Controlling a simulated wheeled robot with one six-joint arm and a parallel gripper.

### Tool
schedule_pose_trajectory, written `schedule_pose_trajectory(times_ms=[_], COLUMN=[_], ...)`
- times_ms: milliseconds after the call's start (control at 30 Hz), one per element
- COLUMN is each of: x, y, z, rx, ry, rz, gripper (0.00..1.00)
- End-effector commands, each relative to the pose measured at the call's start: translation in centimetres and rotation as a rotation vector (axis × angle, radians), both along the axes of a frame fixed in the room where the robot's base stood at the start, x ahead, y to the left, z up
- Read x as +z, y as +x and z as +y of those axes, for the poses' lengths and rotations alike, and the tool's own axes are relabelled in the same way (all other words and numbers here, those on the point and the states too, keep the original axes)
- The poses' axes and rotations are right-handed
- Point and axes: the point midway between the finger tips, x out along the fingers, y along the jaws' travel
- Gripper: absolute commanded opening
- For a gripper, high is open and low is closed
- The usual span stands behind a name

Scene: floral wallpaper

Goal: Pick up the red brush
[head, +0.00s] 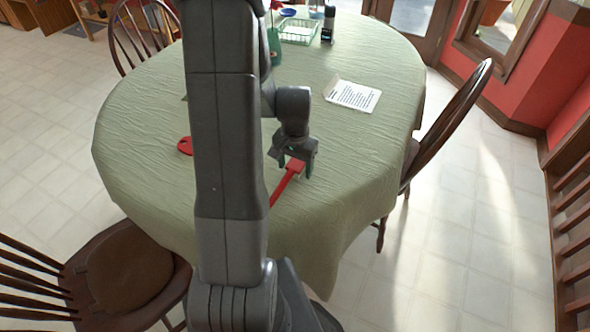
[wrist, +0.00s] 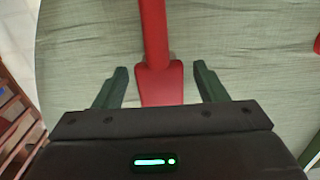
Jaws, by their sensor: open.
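A long red tool, which I take for the red brush (head: 285,183), lies on the green cloth. Part of it is hidden behind my arm in the head view. In the wrist view the red brush (wrist: 155,45) runs from the top edge down to a wider flat end. My gripper (head: 294,168) is over this wider end, with its jaws apart. In the wrist view the green fingers of my gripper (wrist: 161,74) stand one on each side of the brush, with a gap on both sides.
The table (head: 355,150) has bare cloth around the brush. Another red item (head: 185,145) lies left of my arm, partly hidden. A printed sheet (head: 352,96) lies further back. A green-and-white basket (head: 299,32) and a dark bottle (head: 328,25) stand at the far end.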

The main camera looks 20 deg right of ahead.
Motion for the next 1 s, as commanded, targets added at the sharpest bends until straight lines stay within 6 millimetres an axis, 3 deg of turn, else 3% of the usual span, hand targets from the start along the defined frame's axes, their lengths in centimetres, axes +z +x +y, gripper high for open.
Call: schedule_pose_trajectory(times_ms=[33, 300, 633, 1000], x=[0.0, 0.1, 1.1, 7.6], y=[0.0, 0.0, 0.1, 0.1], z=[0.0, 0.0, 0.0, 0.0], rx=[0.0, 0.0, 0.0, 0.0], ry=[0.0, 0.0, -0.002, -0.003], rz=[0.0, 0.0, -0.003, -0.005], gripper=[0.6, 0.08, 0.08, 0.08])
